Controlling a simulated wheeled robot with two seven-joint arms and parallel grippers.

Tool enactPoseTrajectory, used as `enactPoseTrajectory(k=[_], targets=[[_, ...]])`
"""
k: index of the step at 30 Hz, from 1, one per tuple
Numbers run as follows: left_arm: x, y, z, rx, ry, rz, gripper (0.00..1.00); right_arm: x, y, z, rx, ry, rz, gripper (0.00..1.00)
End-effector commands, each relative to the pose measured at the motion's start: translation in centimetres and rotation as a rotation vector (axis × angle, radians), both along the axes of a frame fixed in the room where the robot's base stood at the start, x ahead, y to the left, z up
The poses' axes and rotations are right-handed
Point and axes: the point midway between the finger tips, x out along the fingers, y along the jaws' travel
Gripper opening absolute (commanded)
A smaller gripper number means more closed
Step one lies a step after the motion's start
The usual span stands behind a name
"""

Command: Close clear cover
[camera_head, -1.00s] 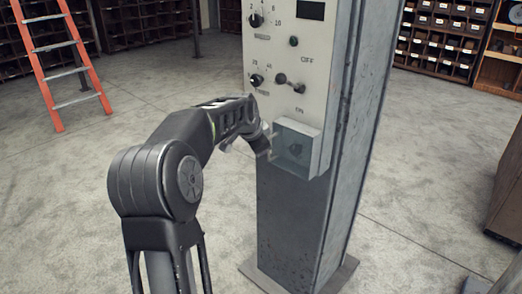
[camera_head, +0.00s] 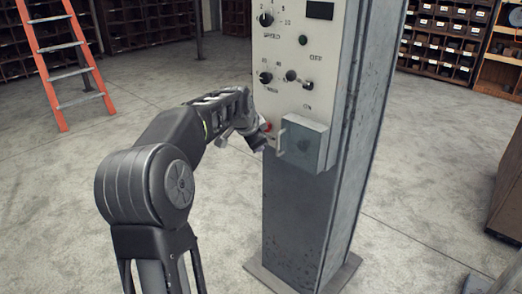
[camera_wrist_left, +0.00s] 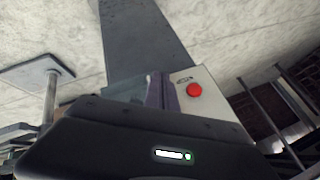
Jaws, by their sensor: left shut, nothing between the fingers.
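The clear cover (camera_head: 306,145) is a see-through box with a pale handle (camera_head: 281,140) on its left edge, low on the grey panel. It stands out from the panel, to the right of a red button (camera_head: 268,127). The button shows uncovered in the left wrist view (camera_wrist_left: 194,90), with the cover (camera_wrist_left: 125,84) to its left there. My left gripper (camera_head: 261,143) is shut and empty, just left of the handle and in front of the panel by the button. Whether it touches anything cannot be told. My right gripper is not in view.
The control panel (camera_head: 292,50) with knobs sits on a tall metal column (camera_head: 300,225) with a floor plate. An orange ladder (camera_head: 65,60) stands at the far left. Shelves with bins (camera_head: 440,40) line the back. The floor around the column is mostly clear.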

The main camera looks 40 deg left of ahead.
Motion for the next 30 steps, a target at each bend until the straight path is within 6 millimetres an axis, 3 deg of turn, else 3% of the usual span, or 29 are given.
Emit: enactPoseTrajectory(k=[12,30], targets=[[-3.8,1.8,5.5,-0.001,0.002,-0.001,0.00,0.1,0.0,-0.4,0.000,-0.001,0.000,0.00],[-4.2,2.0,6.0,-0.002,0.004,-0.002,0.00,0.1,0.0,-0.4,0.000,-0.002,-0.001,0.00]])
